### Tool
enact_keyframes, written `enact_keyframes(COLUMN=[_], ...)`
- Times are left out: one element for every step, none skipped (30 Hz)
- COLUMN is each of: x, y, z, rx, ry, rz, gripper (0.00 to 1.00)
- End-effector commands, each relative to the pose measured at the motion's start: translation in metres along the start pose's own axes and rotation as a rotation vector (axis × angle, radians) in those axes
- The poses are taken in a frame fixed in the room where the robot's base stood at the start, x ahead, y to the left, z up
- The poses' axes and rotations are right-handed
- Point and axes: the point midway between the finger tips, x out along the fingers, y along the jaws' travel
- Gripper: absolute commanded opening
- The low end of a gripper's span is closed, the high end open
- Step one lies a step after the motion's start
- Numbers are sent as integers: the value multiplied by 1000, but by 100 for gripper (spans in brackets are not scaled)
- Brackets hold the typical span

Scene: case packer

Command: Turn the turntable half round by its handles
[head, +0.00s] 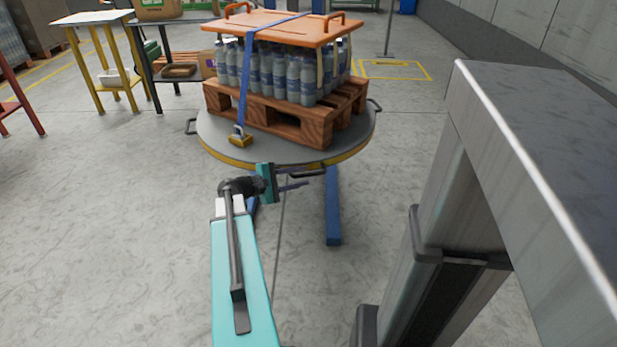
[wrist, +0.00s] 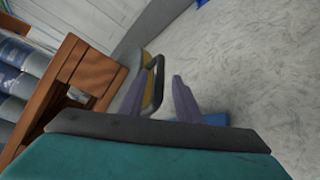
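The turntable (head: 214,137) is a round grey disc with a yellow rim. A wooden pallet (head: 258,112) of bottles (head: 290,75) stands on it. Dark handles stick out from its rim at the left (head: 190,127), right (head: 376,105) and front (head: 309,174). My gripper (head: 290,182) is at the front handle, below the rim. In the wrist view my gripper (wrist: 160,90) has its two fingers apart, with the handle loop (wrist: 157,83) showing between them, nearer the left finger. I cannot tell whether a finger touches it.
An orange board (head: 285,32) with a blue strap (head: 245,85) tops the bottles; a yellow-and-grey buckle (head: 240,137) lies on the disc. A blue leg (head: 333,205) extends forward beneath. A yellow-legged table (head: 95,20) stands back left. Floor left of my arm is clear.

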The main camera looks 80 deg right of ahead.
Motion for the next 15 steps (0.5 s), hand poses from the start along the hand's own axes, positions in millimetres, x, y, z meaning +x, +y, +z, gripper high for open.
enact_keyframes(x=[8,12,16,20,23,26,28,30,32,33,34,35,36,36,36], y=[-1,-1,-1,-1,-1,-1,0,0,0,0,0,0,0,0,0], z=[-1,-1,-1,-1,0,0,0,0,0,0,0,0,0,0,1], rx=[0,0,0,0,0,0,0,0,0,0,0,0,0,0,0], ry=[-1,-1,-1,-2,-2,-1,-1,0,0,-1,-1,-1,-1,-1,-1], rz=[-1,-1,-1,-1,-1,-1,-1,-1,-1,-1,-1,-1,-1,-1,-1], gripper=[31,31,31,31,31,31,31,31,31,31,31,31,31,31,31])
